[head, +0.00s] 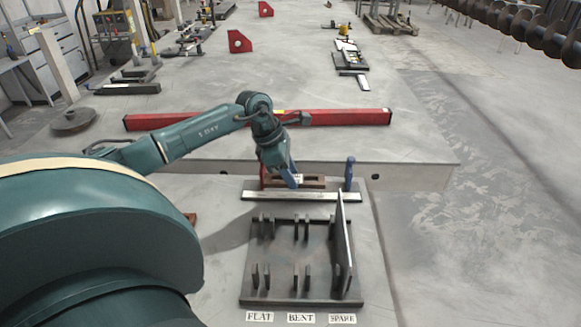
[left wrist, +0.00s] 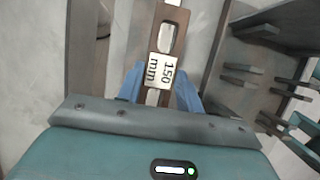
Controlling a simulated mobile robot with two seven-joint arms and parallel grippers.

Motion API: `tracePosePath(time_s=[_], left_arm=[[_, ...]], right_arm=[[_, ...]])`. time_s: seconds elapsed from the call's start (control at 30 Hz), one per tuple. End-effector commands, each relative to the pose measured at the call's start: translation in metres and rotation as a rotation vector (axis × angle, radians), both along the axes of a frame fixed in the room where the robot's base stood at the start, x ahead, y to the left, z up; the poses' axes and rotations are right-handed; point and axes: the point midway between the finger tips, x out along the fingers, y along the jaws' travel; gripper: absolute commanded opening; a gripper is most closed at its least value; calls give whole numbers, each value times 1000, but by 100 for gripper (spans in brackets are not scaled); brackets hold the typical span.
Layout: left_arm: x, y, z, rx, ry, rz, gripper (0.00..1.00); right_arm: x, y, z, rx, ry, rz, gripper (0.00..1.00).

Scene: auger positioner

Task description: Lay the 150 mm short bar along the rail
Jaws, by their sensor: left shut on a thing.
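The short bar (head: 314,183) is brown and slotted, with a white "150 mm" label (left wrist: 163,70). My left gripper (head: 291,182) reaches down on the bar. In the left wrist view its blue fingers (left wrist: 160,80) stand on both sides of the bar at the label, shut on it. The bar (left wrist: 152,35) runs up the picture away from the fingers. I cannot tell whether it touches the surface below. My right gripper is not in view.
A dark slotted rack (head: 280,285) with a tall upright plate (head: 343,245) stands in front of the strip. A blue handle (head: 349,173) rises at the strip's right end.

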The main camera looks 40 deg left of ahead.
Motion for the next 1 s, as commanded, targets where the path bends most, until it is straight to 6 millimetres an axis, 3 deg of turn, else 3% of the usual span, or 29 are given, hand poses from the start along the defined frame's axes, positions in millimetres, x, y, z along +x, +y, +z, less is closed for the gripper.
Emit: tracePosePath(time_s=[0.23, 0.33, 1.0], left_arm=[[27, 21, 4, -4, -3, 2, 0], [25, 20, -8, -3, -1, -2, 0], [25, 21, -22, -1, -3, -1, 0]], right_arm=[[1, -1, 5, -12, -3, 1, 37], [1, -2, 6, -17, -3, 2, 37], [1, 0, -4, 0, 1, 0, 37]])
